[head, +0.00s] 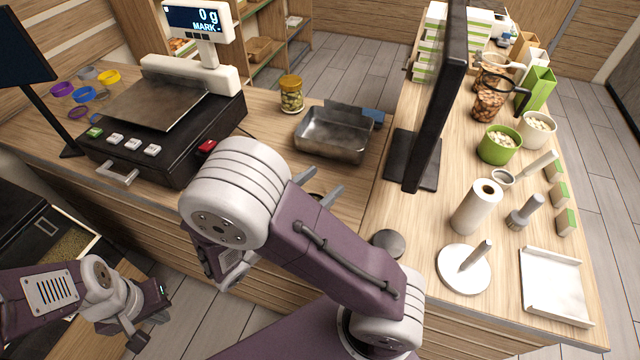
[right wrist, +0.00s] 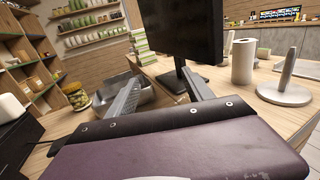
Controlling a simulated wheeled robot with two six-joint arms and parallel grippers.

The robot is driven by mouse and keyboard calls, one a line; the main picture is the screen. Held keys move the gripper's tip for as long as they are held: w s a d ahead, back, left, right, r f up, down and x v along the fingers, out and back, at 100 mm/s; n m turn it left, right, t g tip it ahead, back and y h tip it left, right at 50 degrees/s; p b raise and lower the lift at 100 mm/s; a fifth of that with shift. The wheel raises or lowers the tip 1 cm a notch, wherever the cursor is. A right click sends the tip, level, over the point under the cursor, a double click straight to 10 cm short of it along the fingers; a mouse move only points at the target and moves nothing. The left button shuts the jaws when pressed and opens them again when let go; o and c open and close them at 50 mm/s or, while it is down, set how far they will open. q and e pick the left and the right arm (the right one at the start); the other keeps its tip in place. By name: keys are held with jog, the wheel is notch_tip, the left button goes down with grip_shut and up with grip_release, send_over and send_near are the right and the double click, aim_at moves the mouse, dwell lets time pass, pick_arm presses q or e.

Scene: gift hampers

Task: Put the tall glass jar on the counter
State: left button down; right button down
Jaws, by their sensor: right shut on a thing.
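My right gripper (head: 326,188) is over the counter (head: 352,203), in front of the metal tray. Its fingers also show in the right wrist view (right wrist: 160,95), spaced apart around a held thing. Only a small, dark, round part of that thing (head: 316,196) shows between the fingers; my arm hides the rest. It is likely the tall glass jar, but I cannot make out its shape. A squat glass jar with a yellow lid (head: 291,95) stands upright behind the tray. My left gripper (head: 148,318) is low at the left, away from the counter; its fingers are unclear.
A black scale (head: 165,150) stands left and a metal tray (head: 333,137) lies behind my right gripper. A dark monitor (head: 437,100) stands to the right. Bare wood shows before the metal tray.

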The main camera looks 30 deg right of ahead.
jog(key=w+d+f, duration=0.2)
jog(key=w+f, duration=0.1)
jog(key=f, duration=0.3)
jog(key=shift+w+d+f, duration=0.25)
jog(key=shift+w+f, duration=0.1)
jog(key=shift+w, duration=0.05)
jog(key=shift+s+f, duration=0.1)
jog(key=shift+f, duration=0.05)
jog(key=shift+c, duration=2)
grip_release()
